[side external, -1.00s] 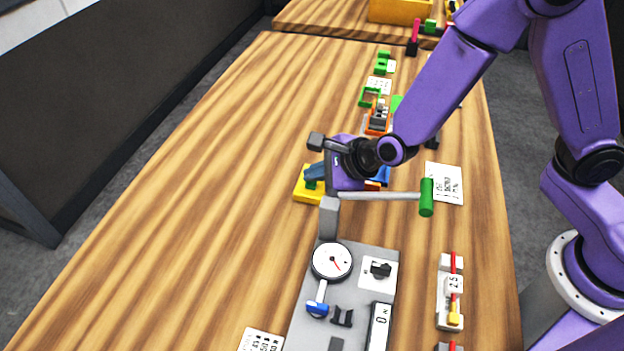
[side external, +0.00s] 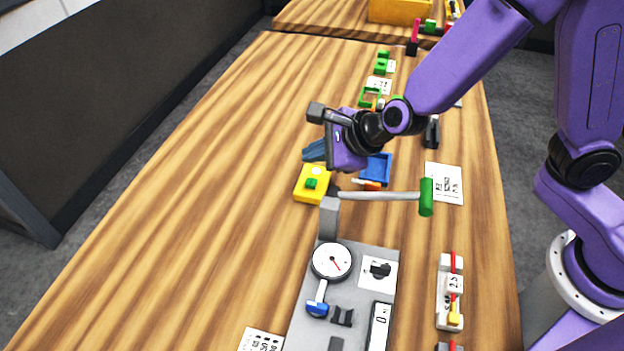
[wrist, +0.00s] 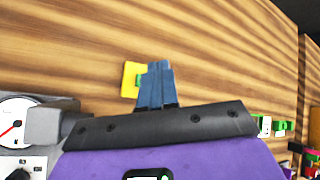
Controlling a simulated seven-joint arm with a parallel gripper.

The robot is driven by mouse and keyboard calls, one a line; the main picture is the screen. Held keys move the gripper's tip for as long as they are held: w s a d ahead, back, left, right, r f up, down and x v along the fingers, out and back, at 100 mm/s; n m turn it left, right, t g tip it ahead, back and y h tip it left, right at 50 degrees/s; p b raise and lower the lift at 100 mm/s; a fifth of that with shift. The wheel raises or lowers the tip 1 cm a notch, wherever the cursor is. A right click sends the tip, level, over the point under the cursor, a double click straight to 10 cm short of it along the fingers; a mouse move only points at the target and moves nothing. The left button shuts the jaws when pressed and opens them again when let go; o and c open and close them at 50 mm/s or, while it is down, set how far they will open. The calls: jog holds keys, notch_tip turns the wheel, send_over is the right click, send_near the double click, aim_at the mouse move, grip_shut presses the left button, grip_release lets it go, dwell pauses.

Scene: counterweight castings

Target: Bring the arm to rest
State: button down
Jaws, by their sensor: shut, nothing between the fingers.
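My gripper (side external: 314,151) hangs above the table, a little beyond a yellow block with a green knob (side external: 312,184). Its blue fingers (wrist: 156,86) are together and hold nothing. In the wrist view the yellow block (wrist: 130,80) shows just left of the fingers, partly hidden by them. My gripper appears clear of the block, though the exact height is hard to tell.
A grey fixture with a dial (side external: 332,261) stands at the front, with a post and a green-ended bar (side external: 426,197). A blue tray (side external: 377,168) is right of my gripper. Small green and orange parts lie behind. The table's left side (side external: 190,190) is clear.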

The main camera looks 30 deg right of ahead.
jog(key=shift+r, duration=0.4)
jog(key=s+d+r+n+g, duration=0.2)
jog(key=s+d+n, duration=0.2)
jog(key=n, duration=0.5)
jog(key=s+d+r+n+g, duration=0.2)
jog(key=s+d+n, duration=0.2)
jog(key=s+n, duration=0.3)
jog(key=s+d+r+n+g, duration=0.2)
jog(key=s+d+n, duration=0.2)
jog(key=n, duration=0.7)
jog(key=shift+s+r, duration=0.3)
jog(key=shift+s, duration=0.65)
jog(key=s+d+f+n+g+h, duration=0.2)
jog(key=s+d+n+h, duration=0.1)
jog(key=s+d+n, duration=0.4)
jog(key=s+d, duration=0.2)
jog(key=d, duration=0.1)
jog(key=shift+d+f+h, duration=0.15)
jog(key=shift+d+h, duration=0.05)
jog(key=shift+h, duration=0.2)
